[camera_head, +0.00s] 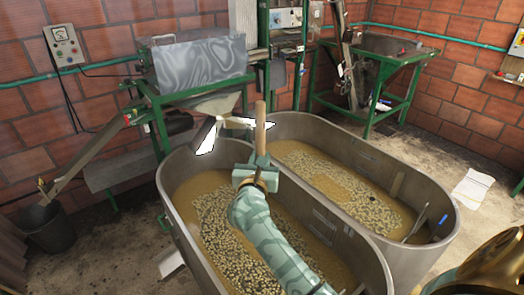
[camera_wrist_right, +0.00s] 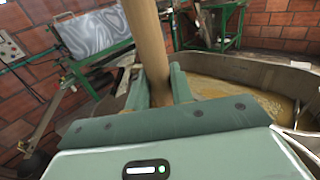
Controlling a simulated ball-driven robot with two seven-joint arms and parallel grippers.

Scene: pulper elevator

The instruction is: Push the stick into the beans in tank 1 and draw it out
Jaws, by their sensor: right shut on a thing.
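My right gripper (camera_head: 253,170) is shut on a wooden stick (camera_head: 260,128) above the near left tank (camera_head: 187,237). The stick stands nearly upright, and its top rises clear of the jaws. In the wrist view the stick (camera_wrist_right: 149,45) passes between the fingers (camera_wrist_right: 160,88). Its lower end is hidden behind my gripper and arm, so I cannot tell whether it touches the beans. Pale beans (camera_head: 213,220) float in brownish water in this tank. A second tank (camera_head: 417,252) beside it on the right also holds beans (camera_head: 318,170). No number is readable on either tank. My left gripper is out of view.
A green-framed machine with a grey hopper (camera_head: 200,65) stands behind the tanks, its chute (camera_head: 213,105) reaching the left tank. A black bucket (camera_head: 47,228) stands at left. A paper sheet (camera_head: 473,188) lies on the floor at right. Brick walls close the back.

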